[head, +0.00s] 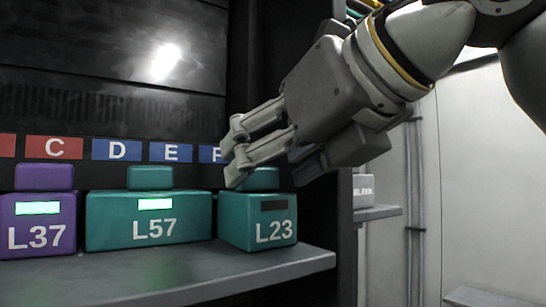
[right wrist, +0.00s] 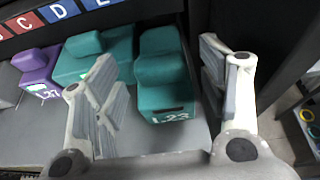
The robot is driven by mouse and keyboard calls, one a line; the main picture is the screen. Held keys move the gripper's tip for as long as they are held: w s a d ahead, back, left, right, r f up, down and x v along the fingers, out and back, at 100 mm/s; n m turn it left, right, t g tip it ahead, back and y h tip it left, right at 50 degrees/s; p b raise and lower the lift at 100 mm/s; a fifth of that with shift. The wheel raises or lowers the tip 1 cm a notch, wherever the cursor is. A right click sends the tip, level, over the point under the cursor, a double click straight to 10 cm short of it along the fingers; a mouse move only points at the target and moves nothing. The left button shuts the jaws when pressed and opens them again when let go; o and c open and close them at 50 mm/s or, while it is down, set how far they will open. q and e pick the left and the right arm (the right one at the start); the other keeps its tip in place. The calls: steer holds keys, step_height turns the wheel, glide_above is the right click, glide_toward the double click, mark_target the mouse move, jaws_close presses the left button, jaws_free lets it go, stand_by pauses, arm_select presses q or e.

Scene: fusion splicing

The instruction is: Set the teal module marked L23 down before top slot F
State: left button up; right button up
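The teal module marked L23 (head: 258,222) stands upright on the shelf (head: 180,277) at its right end, below the blue F label (head: 208,154). The F is partly covered by my gripper. Its small display is dark. My right gripper (head: 236,155) is at the module's raised top block (head: 262,178), fingers pointing left and down. In the right wrist view the fingers (right wrist: 158,52) are spread apart, with the L23 module (right wrist: 164,90) between them. I see no clear contact on either side. My left gripper is not in view.
The teal module L57 (head: 150,220) stands close to the left of L23, and the purple module L37 (head: 38,225) farther left; both displays glow green. A dark upright panel (head: 345,235) bounds the shelf on the right. Bare shelf shows in front of the modules.

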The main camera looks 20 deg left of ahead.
steer(key=shift+r, duration=0.25)
steer(key=b+v, duration=0.3)
steer(key=v, duration=0.9)
